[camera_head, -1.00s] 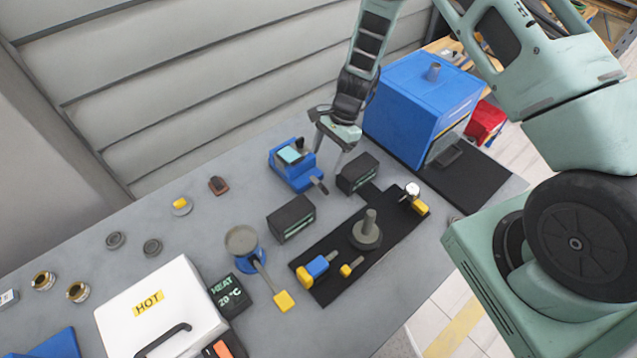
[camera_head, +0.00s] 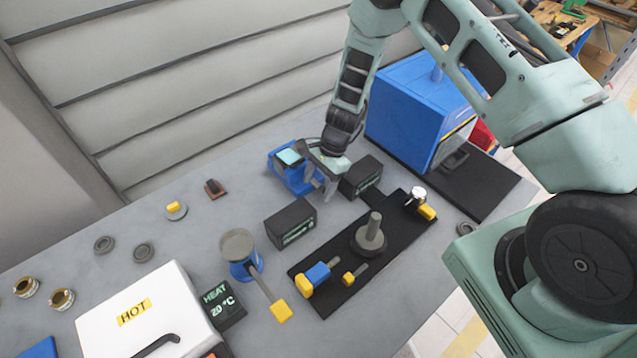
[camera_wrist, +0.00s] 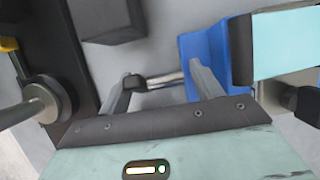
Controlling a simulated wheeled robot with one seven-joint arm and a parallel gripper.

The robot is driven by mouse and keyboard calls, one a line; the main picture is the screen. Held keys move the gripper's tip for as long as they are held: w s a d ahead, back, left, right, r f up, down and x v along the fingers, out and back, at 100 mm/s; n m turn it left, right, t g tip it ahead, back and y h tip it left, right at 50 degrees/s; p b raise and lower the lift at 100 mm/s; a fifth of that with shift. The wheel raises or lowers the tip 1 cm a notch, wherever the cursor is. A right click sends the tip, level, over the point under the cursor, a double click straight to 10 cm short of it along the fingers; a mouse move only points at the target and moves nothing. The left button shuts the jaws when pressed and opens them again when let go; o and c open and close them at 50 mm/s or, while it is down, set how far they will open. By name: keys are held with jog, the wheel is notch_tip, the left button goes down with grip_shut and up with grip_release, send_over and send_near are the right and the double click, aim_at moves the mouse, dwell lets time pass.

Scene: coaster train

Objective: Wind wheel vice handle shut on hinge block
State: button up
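The blue wheel vice (camera_head: 284,178) stands near the back of the bench. A pale teal block (camera_head: 289,157), which seems to be the hinge block, sits between its dark jaws; it is large at the right edge of the wrist view (camera_wrist: 288,45). My gripper (camera_head: 321,195) is at the vice's front right end, pointing down. In the wrist view my fingers (camera_wrist: 158,82) are apart. The vice's metal screw and dark handle (camera_wrist: 146,82) show in the gap between them. I cannot tell whether either finger touches the handle. In the head view my gripper hides it.
Two dark display boxes (camera_head: 291,223) (camera_head: 362,176) stand close to the vice. A black mat (camera_head: 340,288) holds a grey post on a round base (camera_head: 370,238) and small tools. A blue oven-like cabinet (camera_head: 415,110) stands right of my arm. A white HOT case (camera_head: 140,325) is front left.

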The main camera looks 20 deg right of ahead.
jog(key=shift+d+f+y+b, duration=0.15)
jog(key=shift+f+y+b, duration=0.35)
jog(key=shift+b, duration=0.6)
jog(key=shift+c, duration=0.4)
jog(key=shift+r+g+y+b, duration=0.2)
jog(key=shift+g+y+b, duration=0.2)
jog(key=shift+y+b, duration=0.4)
jog(key=shift+r+b, duration=0.15)
jog(key=shift+b, duration=0.2)
jog(key=shift+r, duration=0.1)
jog(key=o, duration=0.7)
jog(key=shift+c, duration=0.2)
